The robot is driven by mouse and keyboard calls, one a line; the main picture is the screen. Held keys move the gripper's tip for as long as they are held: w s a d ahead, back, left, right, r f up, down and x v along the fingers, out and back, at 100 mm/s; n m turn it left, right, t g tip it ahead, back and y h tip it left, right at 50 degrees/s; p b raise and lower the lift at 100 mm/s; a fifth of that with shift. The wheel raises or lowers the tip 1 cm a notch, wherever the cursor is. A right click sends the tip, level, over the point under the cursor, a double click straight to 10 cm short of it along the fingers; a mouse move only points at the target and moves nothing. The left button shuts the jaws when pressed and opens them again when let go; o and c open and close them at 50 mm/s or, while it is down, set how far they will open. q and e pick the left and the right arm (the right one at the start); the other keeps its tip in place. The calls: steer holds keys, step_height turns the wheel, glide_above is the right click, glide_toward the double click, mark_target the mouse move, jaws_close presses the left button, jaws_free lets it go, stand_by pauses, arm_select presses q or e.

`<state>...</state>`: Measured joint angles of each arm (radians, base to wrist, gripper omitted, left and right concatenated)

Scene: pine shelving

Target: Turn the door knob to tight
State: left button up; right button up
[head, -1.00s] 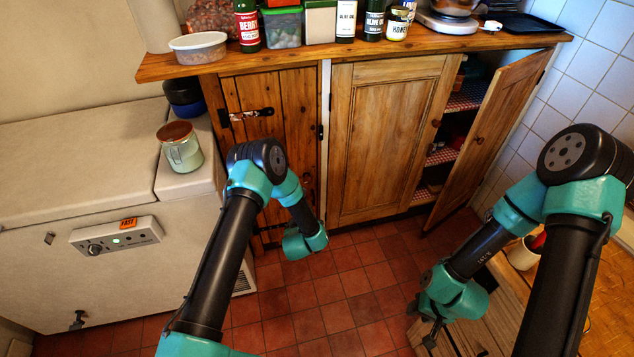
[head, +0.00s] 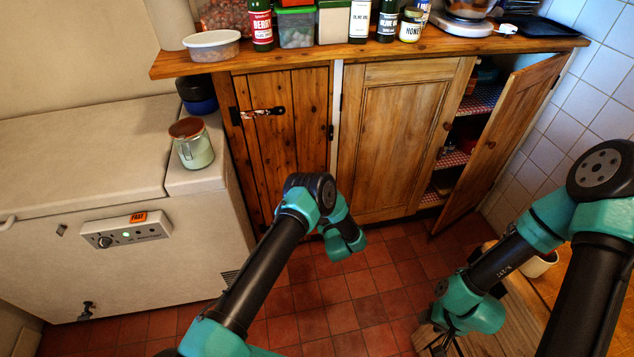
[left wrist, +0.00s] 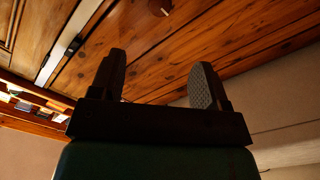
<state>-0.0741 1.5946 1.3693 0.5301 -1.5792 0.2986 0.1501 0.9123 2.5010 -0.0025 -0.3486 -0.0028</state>
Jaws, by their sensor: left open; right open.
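A round brown door knob (left wrist: 160,6) sits on the reddish plank door, at the top edge of the left wrist view and partly cut off. My left gripper (left wrist: 160,78) is open and empty below it in that view, fingers apart, not touching the knob. My right gripper (head: 438,342) is open at the lower right, far from that door.
The middle door (head: 395,140) is shut; the right door (head: 505,140) stands open, showing shelves. Jars and bottles line the worktop (head: 330,60). A white chest freezer (head: 80,165) with a jar (head: 193,148) is at left. A wooden table (head: 520,315) is at right. Red floor tiles are clear between.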

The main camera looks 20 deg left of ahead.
arm_select(q)
steer(key=x, duration=1.6)
steer(key=shift+w+a, duration=0.1)
steer(key=shift+w, duration=0.15)
steer(key=c, duration=0.9)
